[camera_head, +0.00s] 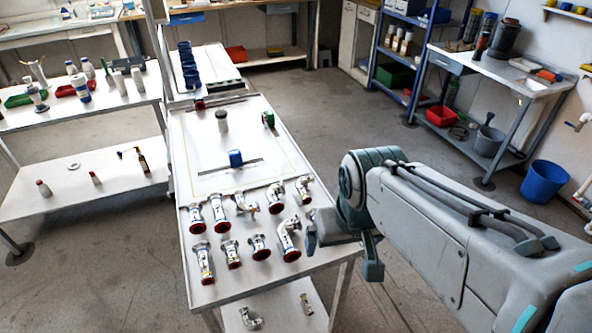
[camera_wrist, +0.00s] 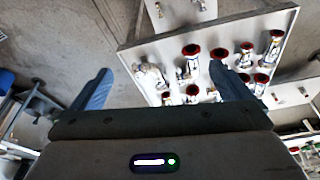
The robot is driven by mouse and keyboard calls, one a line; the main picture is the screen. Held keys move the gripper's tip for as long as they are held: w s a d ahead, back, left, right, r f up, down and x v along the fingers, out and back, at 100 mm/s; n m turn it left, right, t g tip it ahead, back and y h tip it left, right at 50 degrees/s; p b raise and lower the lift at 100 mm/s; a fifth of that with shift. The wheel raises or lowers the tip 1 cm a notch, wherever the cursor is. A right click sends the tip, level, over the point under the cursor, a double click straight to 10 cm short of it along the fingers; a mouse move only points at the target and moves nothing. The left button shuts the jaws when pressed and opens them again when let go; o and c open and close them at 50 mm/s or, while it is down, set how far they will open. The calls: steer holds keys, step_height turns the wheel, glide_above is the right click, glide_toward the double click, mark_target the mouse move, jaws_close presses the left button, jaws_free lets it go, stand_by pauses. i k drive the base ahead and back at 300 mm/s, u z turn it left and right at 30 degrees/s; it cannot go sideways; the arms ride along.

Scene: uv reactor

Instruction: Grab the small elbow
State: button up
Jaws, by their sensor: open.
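Several shiny metal pipe fittings with red rims stand in two rows on the near end of the white table (camera_head: 215,295). A bent, elbow-like fitting (camera_head: 288,238) stands at the right end of the front row, near the table's right edge. A smaller, bent-looking fitting (camera_head: 303,188) stands at the right end of the back row. I cannot tell for certain which is the small elbow. My gripper (camera_head: 341,253) is open and empty beside the table's right edge, right of the bent fitting. In the wrist view the fittings show beyond and between my fingers (camera_wrist: 165,88).
A blue block (camera_head: 235,158), a grey cylinder (camera_head: 222,121) and a green item (camera_head: 268,119) stand farther back on the table.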

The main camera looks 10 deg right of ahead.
mark_target(306, 190)
steer(key=z, duration=1.95)
steer(key=i, duration=2.3)
steer(key=u, duration=4.05)
steer(key=i, duration=0.5)
steer(key=u, duration=0.05)
